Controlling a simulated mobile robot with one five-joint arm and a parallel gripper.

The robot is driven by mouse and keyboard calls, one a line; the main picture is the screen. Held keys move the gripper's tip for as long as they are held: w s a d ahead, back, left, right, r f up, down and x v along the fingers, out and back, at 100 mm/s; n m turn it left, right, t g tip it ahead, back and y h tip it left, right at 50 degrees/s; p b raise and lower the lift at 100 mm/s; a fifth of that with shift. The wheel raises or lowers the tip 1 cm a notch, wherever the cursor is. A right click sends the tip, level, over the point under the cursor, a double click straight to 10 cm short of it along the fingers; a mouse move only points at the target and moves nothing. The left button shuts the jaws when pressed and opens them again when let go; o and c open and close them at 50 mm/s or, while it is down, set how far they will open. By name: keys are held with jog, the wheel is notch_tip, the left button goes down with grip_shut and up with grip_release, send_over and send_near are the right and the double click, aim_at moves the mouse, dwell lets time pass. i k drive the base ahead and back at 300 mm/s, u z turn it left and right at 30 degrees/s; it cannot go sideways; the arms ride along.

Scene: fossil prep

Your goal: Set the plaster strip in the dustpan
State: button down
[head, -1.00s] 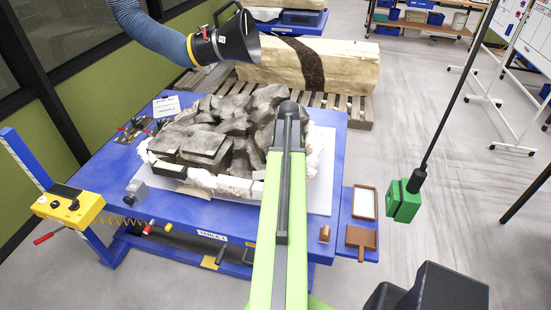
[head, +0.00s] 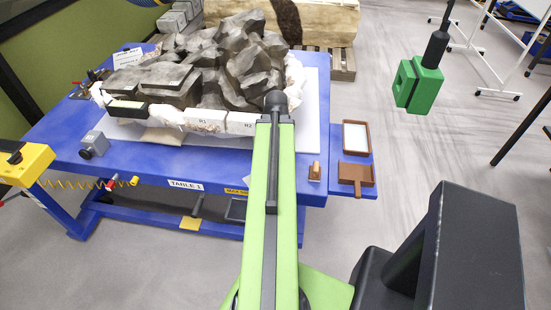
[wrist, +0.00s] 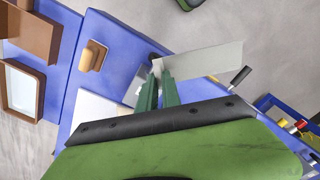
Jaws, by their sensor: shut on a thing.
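My gripper (wrist: 160,82) shows in the wrist view, its two dark green fingers shut on a flat, pale grey strip, which I take for the plaster strip (wrist: 208,62). The strip sticks out to the right of the fingertips, above the table's edge region. The brown dustpan (wrist: 36,36) lies at the upper left of the wrist view, apart from the strip. In the head view the dustpan (head: 356,173) is on the blue ledge at the table's right side, its handle toward me. The fingers and strip cannot be made out in the head view.
A brown-rimmed tray with a pale inside (head: 355,136) lies just beyond the dustpan. A small wooden-topped item (head: 314,171) stands at the table's (head: 150,165) corner. The large grey fossil block (head: 215,65) fills the table's middle.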

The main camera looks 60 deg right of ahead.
aim_at(354, 168)
jog(key=u, duration=0.65)
jog(key=k, duration=2.4)
jog(key=z, duration=0.6)
jog(key=i, duration=1.2)
jog(key=z, duration=0.05)
